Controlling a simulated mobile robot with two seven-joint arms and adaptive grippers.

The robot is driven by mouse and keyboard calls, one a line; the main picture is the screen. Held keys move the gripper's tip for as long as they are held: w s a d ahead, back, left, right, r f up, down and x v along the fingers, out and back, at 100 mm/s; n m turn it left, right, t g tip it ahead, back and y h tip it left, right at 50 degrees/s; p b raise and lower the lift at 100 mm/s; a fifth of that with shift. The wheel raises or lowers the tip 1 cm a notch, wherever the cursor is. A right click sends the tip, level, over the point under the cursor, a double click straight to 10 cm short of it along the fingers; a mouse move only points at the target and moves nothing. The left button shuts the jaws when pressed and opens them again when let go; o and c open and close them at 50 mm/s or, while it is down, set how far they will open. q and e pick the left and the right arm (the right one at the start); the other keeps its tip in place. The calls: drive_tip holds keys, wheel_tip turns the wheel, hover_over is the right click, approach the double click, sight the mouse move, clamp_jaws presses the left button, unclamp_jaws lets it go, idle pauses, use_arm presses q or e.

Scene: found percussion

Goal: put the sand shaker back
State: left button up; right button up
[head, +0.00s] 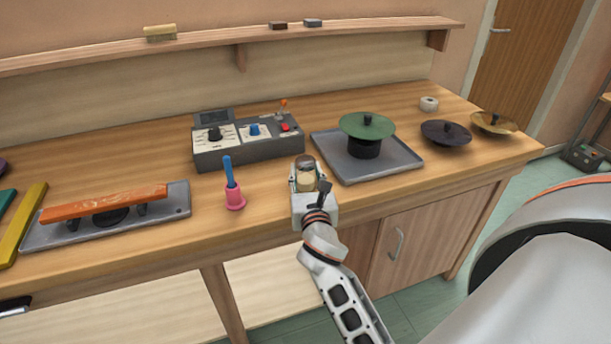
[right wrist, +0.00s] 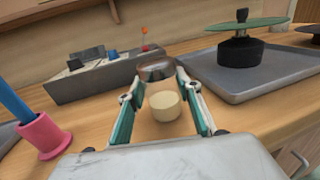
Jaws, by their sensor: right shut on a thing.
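The sand shaker (head: 306,178) is a small clear jar with a dark brownish lid and pale sand inside. It stands upright between the fingers of my right gripper (head: 304,182), which is shut on it at the front of the workbench. In the right wrist view the shaker (right wrist: 164,104) sits between the two green-padded fingers (right wrist: 162,108). I cannot tell whether its base touches the bench top.
A grey control box (head: 248,142) stands behind the shaker. A pink cup with a blue stick (head: 235,199) is to its left. A grey tray (head: 400,160) with a green cymbal (head: 367,125) is to its right. A wall shelf (head: 200,46) runs above. Bench between cup and tray is mostly clear.

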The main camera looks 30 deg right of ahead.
drive_tip(key=shift+r, duration=0.1)
drive_tip(key=o, duration=1.3)
drive_tip(key=shift+c, duration=0.2)
